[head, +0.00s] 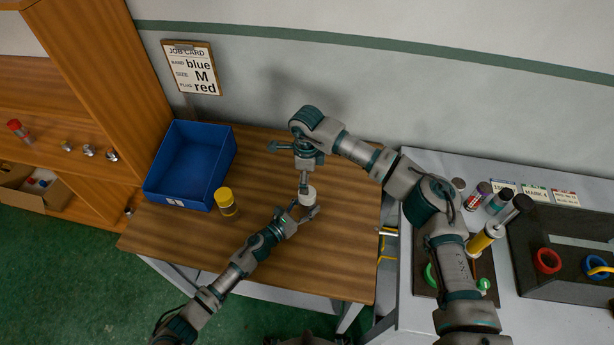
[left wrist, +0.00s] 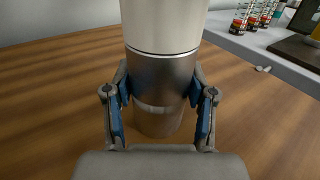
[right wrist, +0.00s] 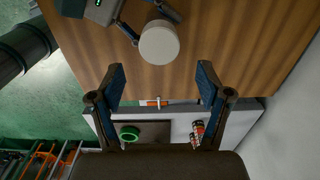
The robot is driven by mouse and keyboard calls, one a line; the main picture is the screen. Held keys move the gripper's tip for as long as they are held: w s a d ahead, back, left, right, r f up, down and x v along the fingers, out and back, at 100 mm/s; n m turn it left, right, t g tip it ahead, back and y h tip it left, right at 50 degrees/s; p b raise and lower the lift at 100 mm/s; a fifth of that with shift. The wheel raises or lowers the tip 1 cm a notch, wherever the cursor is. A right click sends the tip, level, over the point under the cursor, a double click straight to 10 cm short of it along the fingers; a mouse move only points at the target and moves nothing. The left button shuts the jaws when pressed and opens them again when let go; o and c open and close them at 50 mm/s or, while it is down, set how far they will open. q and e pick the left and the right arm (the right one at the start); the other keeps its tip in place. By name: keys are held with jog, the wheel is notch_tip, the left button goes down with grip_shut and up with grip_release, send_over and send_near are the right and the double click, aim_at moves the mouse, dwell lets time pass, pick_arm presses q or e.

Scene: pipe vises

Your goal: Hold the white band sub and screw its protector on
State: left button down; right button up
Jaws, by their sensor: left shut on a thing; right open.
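My left gripper (left wrist: 160,88) is shut around a grey metal sub (left wrist: 160,72), which stands upright above the table in the left wrist view. A paler band (left wrist: 158,107) shows low on it, between the fingers. A wide off-white protector (left wrist: 164,24) sits on top of the sub, with a thin dark seam where they meet; how tight it is cannot be told. In the head view the protector (head: 307,198) is below my right gripper (head: 304,186). In the right wrist view my right gripper (right wrist: 159,68) is open, and the protector's round top (right wrist: 159,45) shows beyond its fingertips.
A yellow-capped part (head: 226,201) stands on the wooden table (head: 285,270) beside a blue bin (head: 190,165). The grey bench (head: 405,265) at right carries several tubes and a dark fixture (head: 560,250).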

notch_tip(320, 180, down, 8)
jog(key=shift+f, duration=0.1)
dwell(0.4)
jog(key=c, duration=1.2)
jog(key=shift+m, duration=0.6)
jog(key=o, duration=1.4)
jog(key=shift+r, duration=0.2)
notch_tip(320, 180, up, 12)
jog(key=shift+w+f, duration=0.1)
jog(key=shift+f, duration=0.1)
